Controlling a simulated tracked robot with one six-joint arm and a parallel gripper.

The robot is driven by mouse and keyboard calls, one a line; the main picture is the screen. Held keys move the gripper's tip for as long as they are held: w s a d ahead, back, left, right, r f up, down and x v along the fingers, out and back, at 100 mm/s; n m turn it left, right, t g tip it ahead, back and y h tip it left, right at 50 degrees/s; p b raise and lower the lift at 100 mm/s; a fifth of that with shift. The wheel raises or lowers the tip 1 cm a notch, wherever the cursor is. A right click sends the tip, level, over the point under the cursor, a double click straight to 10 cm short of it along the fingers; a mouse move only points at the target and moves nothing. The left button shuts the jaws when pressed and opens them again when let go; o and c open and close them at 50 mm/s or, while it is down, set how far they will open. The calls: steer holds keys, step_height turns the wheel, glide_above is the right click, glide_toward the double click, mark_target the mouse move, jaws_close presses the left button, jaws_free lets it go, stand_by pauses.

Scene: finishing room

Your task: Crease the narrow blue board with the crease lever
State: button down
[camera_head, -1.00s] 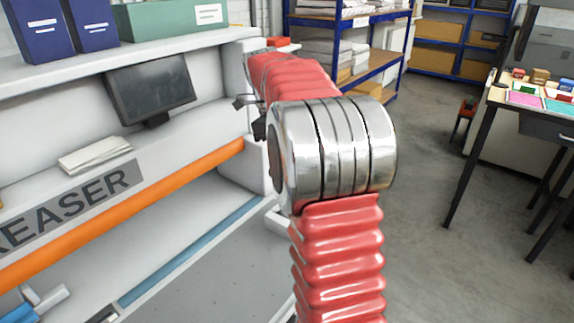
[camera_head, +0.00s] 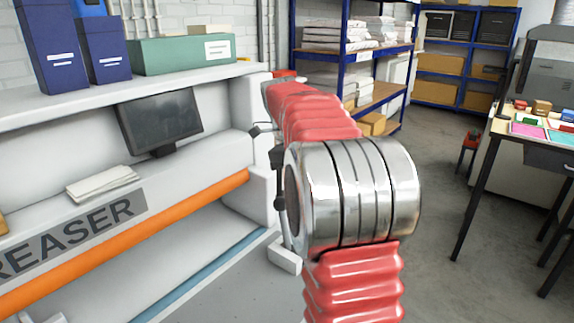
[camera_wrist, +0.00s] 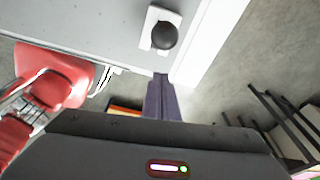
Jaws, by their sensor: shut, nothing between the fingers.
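The creaser (camera_head: 215,225) is a pale grey machine at the left of the head view. A narrow blue strip (camera_head: 205,272) lies along its bed below the orange bar; I cannot tell whether it is the board. In the wrist view a round black knob (camera_wrist: 164,37) stands over a white plate at the edge of a grey surface; it looks like the crease lever's knob. My gripper (camera_wrist: 162,80) is shut and empty, just below the knob in that picture and apparently apart from it. In the head view my arm hides that area.
A monitor (camera_head: 160,118) and papers (camera_head: 102,183) sit on the creaser, with file boxes (camera_head: 183,54) on the shelf above. A table (camera_head: 540,150) with coloured cards stands at right. Blue racks (camera_head: 350,50) stand behind. Open floor (camera_head: 435,215) lies between.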

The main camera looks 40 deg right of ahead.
steer(key=w+a+r, duration=0.1)
steer(key=w+r, duration=0.3)
steer(key=r, duration=0.3)
steer(key=shift+a+r, duration=0.3)
steer(key=shift+a, duration=0.1)
steer(key=shift+w, duration=0.1)
stand_by(0.4)
steer(key=s+a+n+t, duration=0.2)
steer(key=s+a+n, duration=0.3)
steer(key=a+n, duration=0.3)
steer(key=s+a+n+t, duration=0.2)
steer(key=s+a+n, duration=0.2)
steer(key=a+n, duration=0.3)
steer(key=s+a+f+n+t+y, duration=0.1)
steer(key=s+a+f+n+t, duration=0.2)
steer(key=s+a+f+n, duration=0.7)
steer(key=shift+s+a+f+n+t, duration=0.35)
steer(key=shift+s+f+n, duration=1.2)
steer(key=shift+n, duration=1.35)
